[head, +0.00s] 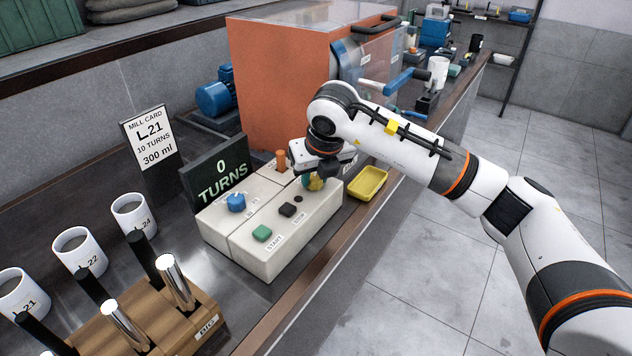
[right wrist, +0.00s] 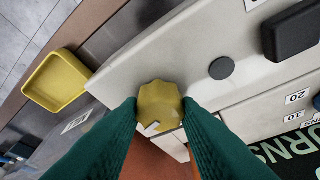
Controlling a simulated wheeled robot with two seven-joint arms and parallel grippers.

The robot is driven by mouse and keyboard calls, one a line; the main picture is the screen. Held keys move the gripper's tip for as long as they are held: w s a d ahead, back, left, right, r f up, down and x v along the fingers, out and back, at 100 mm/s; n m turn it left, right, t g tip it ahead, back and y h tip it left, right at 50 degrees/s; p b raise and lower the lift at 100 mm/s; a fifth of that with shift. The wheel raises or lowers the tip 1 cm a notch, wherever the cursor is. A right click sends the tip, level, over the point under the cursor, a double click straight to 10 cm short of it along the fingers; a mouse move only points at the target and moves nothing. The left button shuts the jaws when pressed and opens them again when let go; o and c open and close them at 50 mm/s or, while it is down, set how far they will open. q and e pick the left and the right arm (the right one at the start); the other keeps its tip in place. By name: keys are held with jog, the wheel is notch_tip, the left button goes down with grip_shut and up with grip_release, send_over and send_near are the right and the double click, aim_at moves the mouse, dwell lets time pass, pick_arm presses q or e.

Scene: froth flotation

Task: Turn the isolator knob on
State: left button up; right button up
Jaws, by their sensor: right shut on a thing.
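The yellow isolator knob (right wrist: 158,104) has a fluted rim and a white pointer mark. It sits on the pale control box (head: 258,259) and shows only partly in the head view (head: 316,183), behind my fingers. In the right wrist view, the green fingertips of my right gripper (right wrist: 160,112) are on both sides of the knob, shut on it. The right gripper (head: 315,180) also shows at the far right end of the box in the head view. The knob's label cannot be read. My left gripper is not in view.
The box also bears a blue knob (head: 236,202), a green button (head: 262,233) and a black button (head: 287,210). The display (head: 220,175) reads 0 TURNS. A yellow tray (head: 368,184) lies close to the gripper. An orange cabinet (head: 275,85) stands behind.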

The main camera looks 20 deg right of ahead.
jog(key=shift+a+m+h+b, duration=0.1)
jog(key=shift+m+h+b, duration=0.85)
jog(key=shift+m, duration=1.05)
jog(key=o, duration=1)
jog(key=v, duration=1.2)
jog(key=shift+w+r, duration=0.1)
jog(key=shift+w, duration=0.05)
